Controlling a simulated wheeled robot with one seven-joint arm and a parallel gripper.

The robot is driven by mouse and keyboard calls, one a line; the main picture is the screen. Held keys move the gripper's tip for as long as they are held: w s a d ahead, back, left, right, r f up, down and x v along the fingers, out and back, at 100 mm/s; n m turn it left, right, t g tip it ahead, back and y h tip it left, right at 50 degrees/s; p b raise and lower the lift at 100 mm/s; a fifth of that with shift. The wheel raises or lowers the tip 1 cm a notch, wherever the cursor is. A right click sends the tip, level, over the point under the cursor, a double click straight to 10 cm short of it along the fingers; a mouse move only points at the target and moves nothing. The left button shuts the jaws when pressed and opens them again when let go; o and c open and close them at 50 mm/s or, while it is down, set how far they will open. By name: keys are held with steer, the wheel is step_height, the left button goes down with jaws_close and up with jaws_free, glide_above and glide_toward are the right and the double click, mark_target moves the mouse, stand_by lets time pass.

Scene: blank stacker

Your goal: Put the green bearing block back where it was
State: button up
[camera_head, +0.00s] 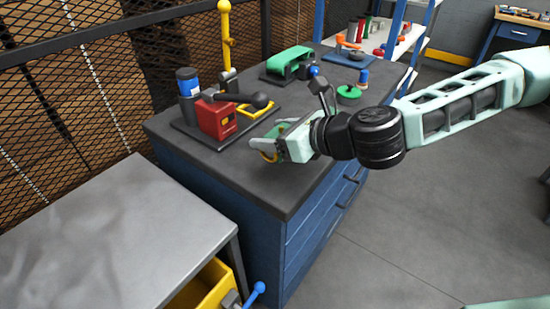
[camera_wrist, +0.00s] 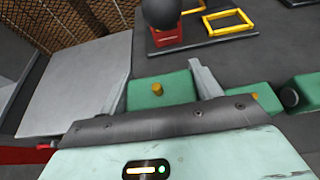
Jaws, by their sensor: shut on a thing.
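My gripper (camera_head: 272,138) is over the dark top of the blue cabinet (camera_head: 215,152), in front of the red press. In the wrist view its two fingers (camera_wrist: 164,86) are closed on a green block (camera_wrist: 172,91) with a small yellow stud, which I take as the green bearing block. Only a little green shows between the fingers in the head view (camera_head: 286,125). More green parts (camera_wrist: 240,96) show right of the right finger, one with a dark round end; whether they join the held block I cannot tell. Whether the block touches the top is unclear.
A red press (camera_head: 216,118) with a dark ball-ended lever, a blue-labelled cylinder (camera_head: 188,82) and a yellow frame (camera_head: 255,107) stand on a dark plate. Behind are a green-topped fixture (camera_head: 290,60) and a green disc (camera_head: 348,91). A grey bench (camera_head: 105,245) is at front left.

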mark_target(275, 169)
steer(key=shift+f+b, duration=0.3)
steer(key=shift+f, duration=2.55)
steer(key=shift+f, duration=0.1)
steer(key=o, duration=1.6)
steer(key=shift+f, duration=0.1)
